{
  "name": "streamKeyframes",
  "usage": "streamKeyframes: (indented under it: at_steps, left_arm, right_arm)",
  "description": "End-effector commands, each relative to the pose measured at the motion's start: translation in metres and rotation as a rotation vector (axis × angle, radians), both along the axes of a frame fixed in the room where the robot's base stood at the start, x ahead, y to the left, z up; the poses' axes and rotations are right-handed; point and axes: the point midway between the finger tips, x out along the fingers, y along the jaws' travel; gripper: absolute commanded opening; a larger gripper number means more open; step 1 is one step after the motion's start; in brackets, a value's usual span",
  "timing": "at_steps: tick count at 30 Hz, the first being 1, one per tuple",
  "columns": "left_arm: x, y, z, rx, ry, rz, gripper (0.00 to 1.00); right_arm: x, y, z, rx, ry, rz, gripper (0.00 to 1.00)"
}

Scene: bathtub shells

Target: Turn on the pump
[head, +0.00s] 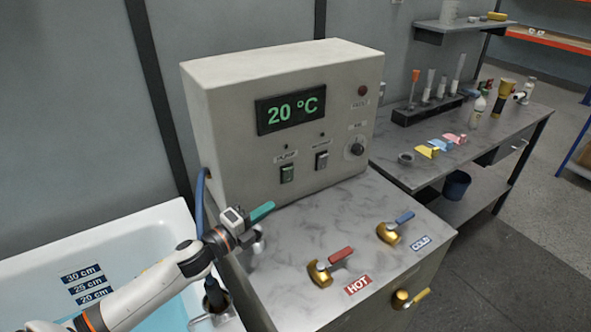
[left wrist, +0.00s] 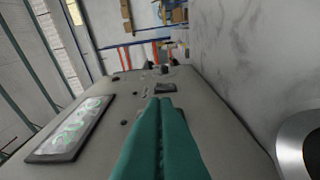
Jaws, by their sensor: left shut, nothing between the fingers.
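The small lamp above that label looks dark. My left gripper (head: 273,206), with teal fingers, is shut and empty in front of the box, a little below and left of the switch and apart from it. In the left wrist view its closed fingers (left wrist: 165,102) point along the box face and cover part of it. My right gripper is in neither view.
A second switch (head: 322,160) and a knob (head: 357,150) sit right of the pump switch. The display (head: 291,110) reads 20 °C. The red hot valve (head: 330,264) and blue cold valve (head: 395,228) stand on the counter. The bathtub (head: 150,232) is at left.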

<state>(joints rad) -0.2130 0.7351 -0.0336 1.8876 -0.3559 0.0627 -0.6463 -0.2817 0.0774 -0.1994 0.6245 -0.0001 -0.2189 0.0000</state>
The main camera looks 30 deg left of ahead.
Motion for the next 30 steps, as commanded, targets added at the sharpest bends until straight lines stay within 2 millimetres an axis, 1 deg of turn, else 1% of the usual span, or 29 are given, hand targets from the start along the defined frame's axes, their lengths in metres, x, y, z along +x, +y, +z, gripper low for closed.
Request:
streamKeyframes:
  at_steps: [5, 9, 12, 16, 20, 24, 30]
  left_arm:
    - [0.000, 0.000, 0.000, -0.001, 0.001, 0.000, 0.00]
    - [0.000, 0.000, 0.000, -0.002, 0.002, 0.000, 0.00]
    - [0.001, 0.000, 0.000, -0.002, 0.002, 0.000, 0.00]
    - [0.008, -0.002, 0.001, -0.002, 0.000, 0.001, 0.00]
    - [0.025, -0.007, 0.004, -0.002, -0.002, 0.001, 0.00]
    - [0.051, -0.015, 0.006, -0.002, -0.003, 0.001, 0.00]
    - [0.089, -0.026, 0.006, -0.004, -0.001, 0.002, 0.00]
  right_arm:
    - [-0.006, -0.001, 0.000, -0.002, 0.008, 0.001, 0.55]
    - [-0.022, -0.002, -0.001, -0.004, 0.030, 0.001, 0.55]
    - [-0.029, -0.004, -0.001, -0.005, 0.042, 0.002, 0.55]
    - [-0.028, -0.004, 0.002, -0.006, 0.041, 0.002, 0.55]
    - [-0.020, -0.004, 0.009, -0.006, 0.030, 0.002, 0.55]
    - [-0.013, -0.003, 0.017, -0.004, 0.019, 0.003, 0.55]
    - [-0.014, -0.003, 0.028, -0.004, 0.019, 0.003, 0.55]
